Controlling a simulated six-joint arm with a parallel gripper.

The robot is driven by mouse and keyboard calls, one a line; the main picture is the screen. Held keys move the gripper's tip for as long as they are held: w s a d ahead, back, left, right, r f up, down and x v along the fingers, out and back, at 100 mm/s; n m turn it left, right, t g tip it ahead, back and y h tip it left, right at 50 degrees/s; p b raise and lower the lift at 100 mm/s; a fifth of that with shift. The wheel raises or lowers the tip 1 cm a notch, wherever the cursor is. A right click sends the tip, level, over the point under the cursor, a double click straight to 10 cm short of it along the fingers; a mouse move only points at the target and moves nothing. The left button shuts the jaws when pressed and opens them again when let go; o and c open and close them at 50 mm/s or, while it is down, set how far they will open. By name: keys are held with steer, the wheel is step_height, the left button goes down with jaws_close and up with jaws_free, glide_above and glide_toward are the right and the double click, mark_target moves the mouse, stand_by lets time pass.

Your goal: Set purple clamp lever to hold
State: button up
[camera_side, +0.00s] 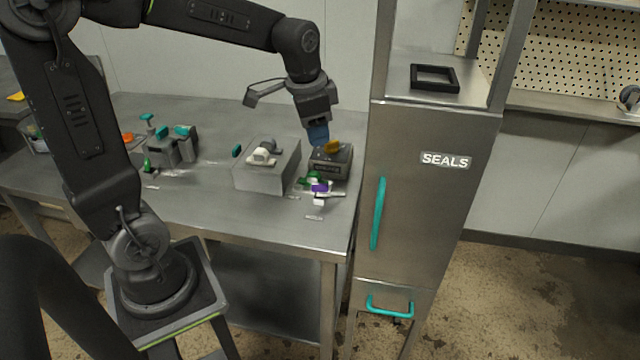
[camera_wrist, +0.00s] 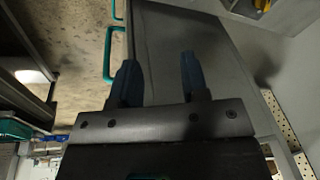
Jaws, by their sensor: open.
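The purple clamp lever (camera_side: 320,188) is small and sits at the right end of the steel table, in front of a dark grey box (camera_side: 330,163). Green and white parts lie close around it, and its exact setting is too small to tell. My gripper (camera_side: 318,136) is in the side view above and behind the lever, near the top of the dark box. Its blue fingers also show in the wrist view (camera_wrist: 160,80), apart with nothing between them. The lever does not show in the wrist view.
The tall SEALS cabinet (camera_side: 420,220) with teal handles stands right of the table. Teal-handled fixtures (camera_side: 172,147) stand further left.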

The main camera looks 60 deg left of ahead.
mark_target(320, 184)
steer(key=w+a+f+m+g, duration=0.2)
steer(key=w+a+f+m, duration=0.1)
steer(key=w+a+f, duration=0.65)
steer(key=shift+h, duration=0.3)
steer(key=f, duration=0.5)
steer(key=s+a+f, duration=0.1)
steer(key=f, duration=0.8)
steer(key=shift+s+a+f, duration=0.25)
steer(key=shift+a+f, duration=0.05)
steer(key=shift+f, duration=0.05)
steer(key=shift+c, duration=0.4)
jaws_close()
